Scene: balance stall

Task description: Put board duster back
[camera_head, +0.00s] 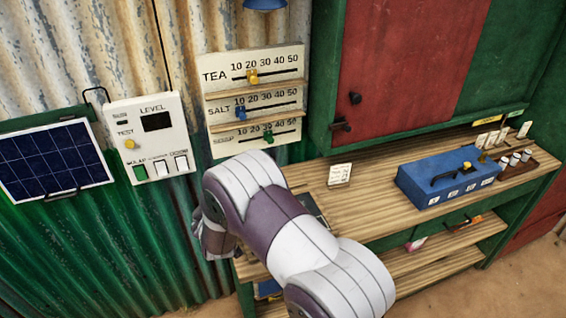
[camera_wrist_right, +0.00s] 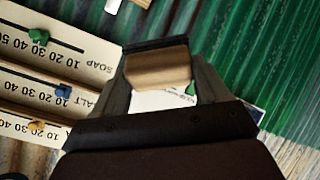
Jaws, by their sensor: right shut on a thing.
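The board duster (camera_wrist_right: 157,68), a tan wooden block with a dark felt edge, is between the fingers of my right gripper (camera_wrist_right: 160,80) in the right wrist view. The gripper is shut on it and holds it in front of the wall. In the head view my right arm reaches across the counter's left end. The right gripper (camera_head: 215,238) is partly hidden by the arm there, and the duster cannot be made out. My left gripper is not in view.
A slider board (camera_head: 253,95) for tea, salt and soap hangs on the wall, beside a level panel (camera_head: 150,138) and a solar panel (camera_head: 52,160). The wooden counter (camera_head: 365,208) holds a small card (camera_head: 340,174), a blue box (camera_head: 449,184) and a weight tray (camera_head: 520,170). A cabinet overhangs it.

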